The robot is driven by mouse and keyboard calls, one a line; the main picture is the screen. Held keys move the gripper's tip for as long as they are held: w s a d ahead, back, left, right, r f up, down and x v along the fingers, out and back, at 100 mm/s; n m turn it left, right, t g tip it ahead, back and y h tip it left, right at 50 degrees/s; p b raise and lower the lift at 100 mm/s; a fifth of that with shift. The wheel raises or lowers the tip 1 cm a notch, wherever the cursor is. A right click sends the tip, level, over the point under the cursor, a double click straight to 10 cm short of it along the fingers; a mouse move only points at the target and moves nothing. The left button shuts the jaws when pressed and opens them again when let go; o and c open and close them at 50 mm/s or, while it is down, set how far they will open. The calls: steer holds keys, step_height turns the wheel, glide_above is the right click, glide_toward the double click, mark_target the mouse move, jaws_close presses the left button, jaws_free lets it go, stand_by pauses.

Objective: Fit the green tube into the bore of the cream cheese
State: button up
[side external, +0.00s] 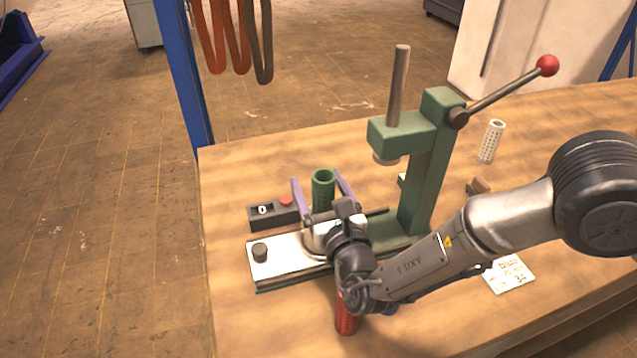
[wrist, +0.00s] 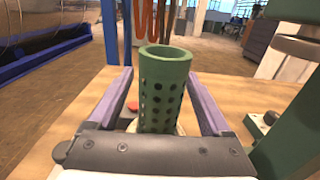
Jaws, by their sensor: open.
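The green tube (side external: 322,191) is perforated and stands upright on the press base. In the wrist view the green tube (wrist: 163,90) rises between my purple fingers, with its open top facing up. My gripper (side external: 317,180) is open, with one finger on each side of the tube and gaps visible in the wrist view. A cream rounded edge, likely the cream cheese (wrist: 181,130), shows at the tube's foot. My gripper hides most of it and its bore. I cannot tell how deep the tube's lower end sits.
A green press (side external: 428,165) with a red-knobbed lever stands to the right, its ram above the base. A control box (side external: 274,214) with a red button lies behind the base plate (side external: 284,262). A red tube (side external: 347,318) is in front, a white perforated tube (side external: 491,142) at the back right.

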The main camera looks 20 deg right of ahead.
mark_target(326, 204)
steer(key=s, duration=0.4)
steer(key=shift+s+a, duration=0.1)
steer(key=shift+s, duration=0.25)
steer(key=r, duration=0.5)
steer(key=shift+s+r, duration=0.2)
steer(key=shift+r, duration=0.8)
